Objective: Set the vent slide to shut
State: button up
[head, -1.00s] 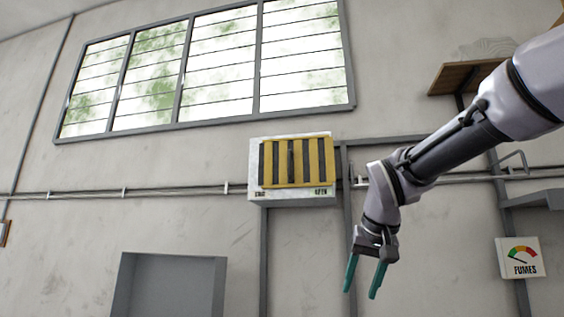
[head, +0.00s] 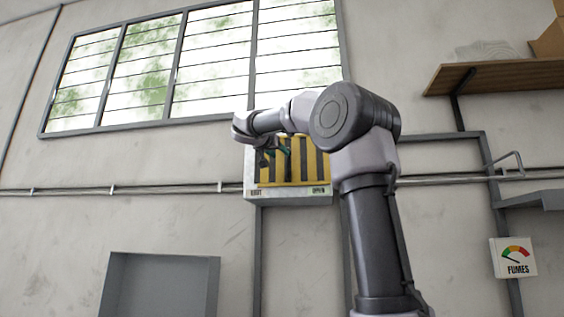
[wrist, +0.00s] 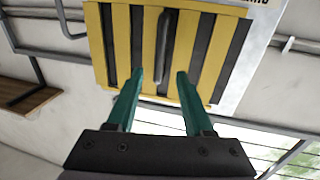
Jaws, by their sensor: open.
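The vent (head: 318,196) is a pale box on the wall, marked SHUT at lower left and OPEN at lower right. Its yellow slide plate (head: 311,165) has dark slots and sits toward the OPEN side, with a pale strip bare at the left. In the wrist view, turned upside down, the plate (wrist: 199,50) carries a dark upright handle (wrist: 163,45) near its middle. My gripper (head: 283,152) is in front of the vent. In the wrist view my gripper (wrist: 160,75) is open and empty, its teal fingertips on either side of the handle's line. I cannot tell whether they touch the plate.
A conduit (head: 120,188) runs along the wall at the vent's height. A louvred window (head: 200,65) is above. A wooden shelf (head: 500,76) is at upper right, a FUMES gauge (head: 513,257) at lower right. A grey recessed box (head: 160,285) is at lower left.

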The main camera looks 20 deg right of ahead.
aim_at(286, 159)
jog(key=x, duration=0.8)
jog(key=shift+w+d+f, duration=0.1)
jog(key=shift+w+d, duration=0.15)
jog(key=shift+d, duration=0.05)
grip_shut()
dwell(1.0)
